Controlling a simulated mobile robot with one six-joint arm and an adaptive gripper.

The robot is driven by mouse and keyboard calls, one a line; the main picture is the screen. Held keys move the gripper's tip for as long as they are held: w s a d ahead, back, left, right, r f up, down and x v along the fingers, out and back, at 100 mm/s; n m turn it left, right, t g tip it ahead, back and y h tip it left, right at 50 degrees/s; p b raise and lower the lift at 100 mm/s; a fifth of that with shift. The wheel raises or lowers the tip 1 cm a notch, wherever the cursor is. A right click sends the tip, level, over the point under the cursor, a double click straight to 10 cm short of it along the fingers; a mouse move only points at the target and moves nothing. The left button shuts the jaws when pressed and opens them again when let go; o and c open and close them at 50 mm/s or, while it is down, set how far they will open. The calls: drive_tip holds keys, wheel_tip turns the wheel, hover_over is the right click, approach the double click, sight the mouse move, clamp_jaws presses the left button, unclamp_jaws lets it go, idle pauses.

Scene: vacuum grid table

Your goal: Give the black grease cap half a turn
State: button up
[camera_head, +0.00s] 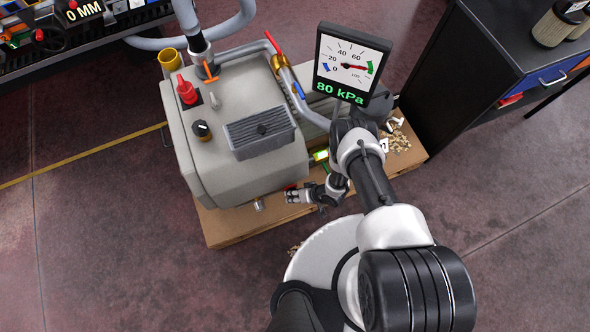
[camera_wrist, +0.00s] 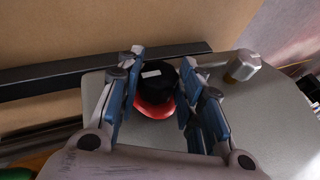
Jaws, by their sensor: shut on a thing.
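The black grease cap (camera_wrist: 157,82) shows in the wrist view, with a short white mark on its top and a red base (camera_wrist: 155,107) around its lower part. My gripper (camera_wrist: 156,86) has one blue-padded finger on each side of the cap and is shut on it. In the head view my gripper (camera_head: 294,196) is at the near right side of the grey machine (camera_head: 215,157), low down. The cap cannot be made out there.
A metal hex fitting (camera_wrist: 242,66) sticks out of the machine face to the right of the cap. A gauge (camera_head: 349,66) reading 80 kPa stands above the machine. A wooden pallet (camera_head: 224,232) lies under the machine. A dark cabinet (camera_head: 480,70) stands at the right.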

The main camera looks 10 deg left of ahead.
idle(0.3)
drive_tip(key=o, duration=1.1)
drive_tip(key=shift+c, duration=0.2)
drive_tip(key=v, duration=1.2)
drive_tip(key=shift+d, duration=0.1)
